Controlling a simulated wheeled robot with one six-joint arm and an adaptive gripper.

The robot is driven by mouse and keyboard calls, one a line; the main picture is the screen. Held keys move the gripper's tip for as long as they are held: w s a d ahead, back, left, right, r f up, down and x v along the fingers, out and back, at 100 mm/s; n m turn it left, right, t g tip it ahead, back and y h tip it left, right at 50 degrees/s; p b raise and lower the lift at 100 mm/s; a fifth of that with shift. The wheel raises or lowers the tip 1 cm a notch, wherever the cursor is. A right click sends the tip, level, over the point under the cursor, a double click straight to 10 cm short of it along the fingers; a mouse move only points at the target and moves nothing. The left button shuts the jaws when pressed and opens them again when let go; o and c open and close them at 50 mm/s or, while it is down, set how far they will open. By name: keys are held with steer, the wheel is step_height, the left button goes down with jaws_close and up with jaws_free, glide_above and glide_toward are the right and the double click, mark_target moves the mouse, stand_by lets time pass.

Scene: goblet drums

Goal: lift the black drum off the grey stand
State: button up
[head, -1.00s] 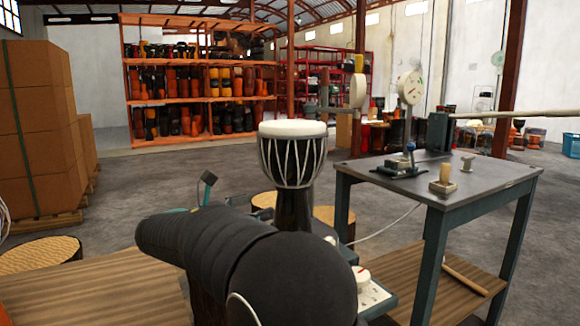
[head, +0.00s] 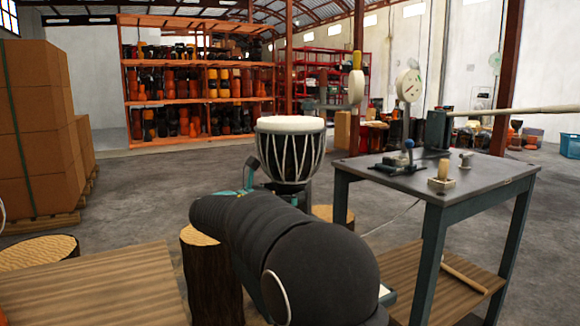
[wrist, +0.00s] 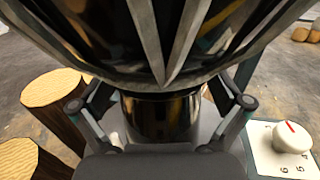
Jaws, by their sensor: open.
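The black drum (head: 288,160) has a white head and white ropes. It stands upright behind my arm in the head view, which hides its lower part. In the wrist view its roped bowl (wrist: 130,45) fills the top, with the shiny black stem (wrist: 160,117) below. My gripper (wrist: 163,104) is open, with one finger on each side of the stem under the bowl. I cannot tell whether either finger touches it.
A panel with a white dial (wrist: 292,138) is close on the right in the wrist view. Log stumps (head: 210,270) stand at the left. A grey workbench (head: 440,180) with tools is at the right. Stacked boxes (head: 35,130) are far left.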

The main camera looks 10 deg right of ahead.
steer(key=shift+w+d, duration=0.1)
steer(key=shift+d, duration=0.1)
steer(key=c, duration=1.6)
steer(key=shift+r, duration=0.2)
steer(key=shift+c, duration=0.4)
